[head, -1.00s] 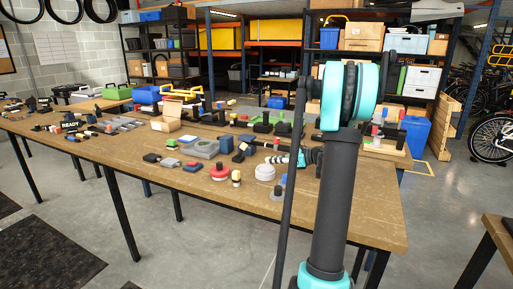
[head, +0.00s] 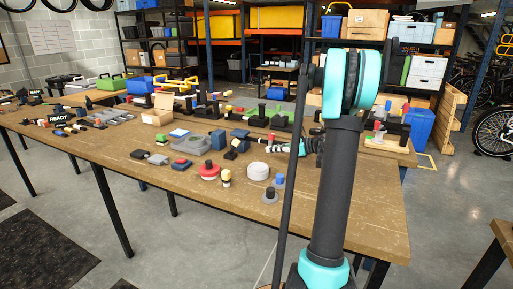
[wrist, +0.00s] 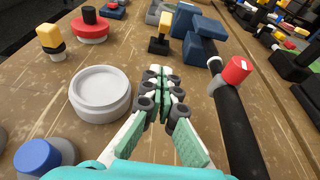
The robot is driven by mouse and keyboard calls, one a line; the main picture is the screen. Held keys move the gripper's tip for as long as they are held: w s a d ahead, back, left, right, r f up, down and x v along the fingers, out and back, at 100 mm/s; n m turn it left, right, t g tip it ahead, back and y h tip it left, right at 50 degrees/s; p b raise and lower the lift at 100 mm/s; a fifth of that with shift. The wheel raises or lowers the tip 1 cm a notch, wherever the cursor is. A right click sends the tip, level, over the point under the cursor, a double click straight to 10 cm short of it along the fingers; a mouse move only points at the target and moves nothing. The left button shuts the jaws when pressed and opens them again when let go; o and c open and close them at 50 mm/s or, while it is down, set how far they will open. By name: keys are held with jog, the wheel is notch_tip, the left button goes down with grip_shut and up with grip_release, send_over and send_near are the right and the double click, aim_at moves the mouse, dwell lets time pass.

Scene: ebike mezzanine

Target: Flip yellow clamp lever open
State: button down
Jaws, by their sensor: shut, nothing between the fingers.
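A small yellow upright piece on a black base, likely the clamp lever (wrist: 163,28), stands ahead of my gripper in the wrist view, beside a blue block-like fixture (wrist: 192,42). It shows small in the head view (head: 235,146). My gripper (wrist: 160,72) is shut and empty, its fingers together and pointing toward the yellow piece, with a gap between them. A second yellow-topped piece (wrist: 50,38) stands at the upper left in the wrist view.
A white round jar (wrist: 100,93) stands close left of my fingers. A blue knob (wrist: 38,158) is at lower left, a red round piece (wrist: 90,27) farther off. The wooden tabletop (head: 330,215) is bare near its front.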

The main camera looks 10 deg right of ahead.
send_near(234, 146)
jog(key=f, duration=0.3)
jog(key=shift+w+d+f, duration=0.15)
jog(key=shift+w+f, duration=0.15)
jog(key=shift+w, duration=0.1)
jog(key=shift+w+a+r, duration=0.35)
jog(key=shift+w+a, duration=0.1)
jog(key=shift+a, duration=0.15)
jog(key=shift+w+a+r, duration=0.35)
jog(key=shift+w+a, duration=0.1)
jog(key=shift+a, duration=0.1)
jog(key=shift+w+a+r, duration=0.25)
jog(key=shift+a, duration=0.05)
